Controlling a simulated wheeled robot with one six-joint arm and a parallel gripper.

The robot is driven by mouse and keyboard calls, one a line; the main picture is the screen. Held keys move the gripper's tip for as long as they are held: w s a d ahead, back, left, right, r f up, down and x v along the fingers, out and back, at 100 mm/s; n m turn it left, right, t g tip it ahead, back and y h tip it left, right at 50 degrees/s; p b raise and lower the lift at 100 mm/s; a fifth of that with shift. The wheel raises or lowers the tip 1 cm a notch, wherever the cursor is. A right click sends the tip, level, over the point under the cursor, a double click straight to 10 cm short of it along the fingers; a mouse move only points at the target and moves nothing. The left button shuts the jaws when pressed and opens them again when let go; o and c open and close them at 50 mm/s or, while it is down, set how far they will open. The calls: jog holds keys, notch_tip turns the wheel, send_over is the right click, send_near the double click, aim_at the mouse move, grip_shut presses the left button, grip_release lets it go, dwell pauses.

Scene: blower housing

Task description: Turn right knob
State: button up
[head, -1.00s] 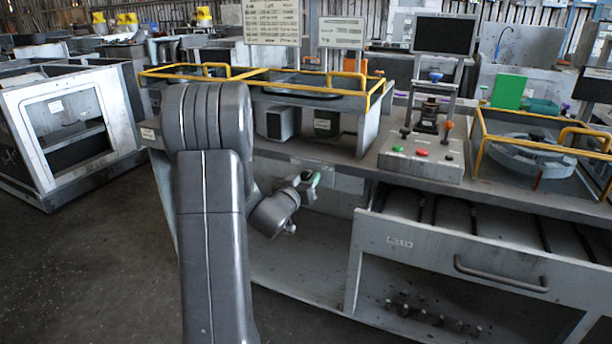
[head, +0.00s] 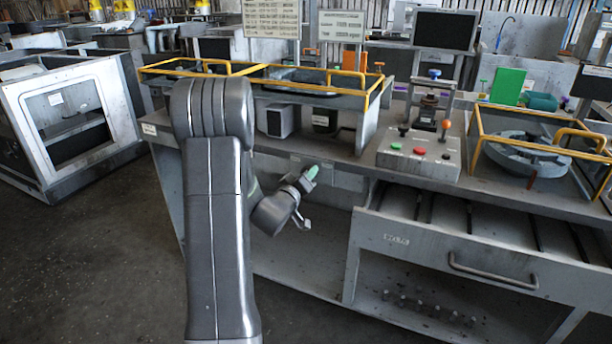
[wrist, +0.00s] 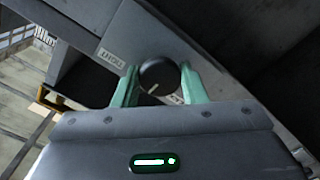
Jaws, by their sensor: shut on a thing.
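A round dark knob (wrist: 158,76) with a light pointer line sits on the grey front panel of the bench in the wrist view. The pointer line slants toward the lower left. My gripper (wrist: 159,82) is shut on the knob, with one pale green finger on each side of it. In the head view my gripper (head: 311,173) is at the bench's front edge, left of the open drawer, and the knob cannot be made out there. No second knob shows in the wrist view.
A white label (wrist: 112,58) lies left of the knob; another is partly hidden by the right finger. The open drawer (head: 450,245) juts out to the right. A control box (head: 420,152) with buttons and levers stands on the bench.

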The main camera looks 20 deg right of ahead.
dwell(0.3)
jog(key=o, duration=1)
jog(key=shift+c, duration=0.2)
jog(key=v, duration=1.4)
jog(key=shift+d, duration=0.1)
jog(key=x, duration=1.4)
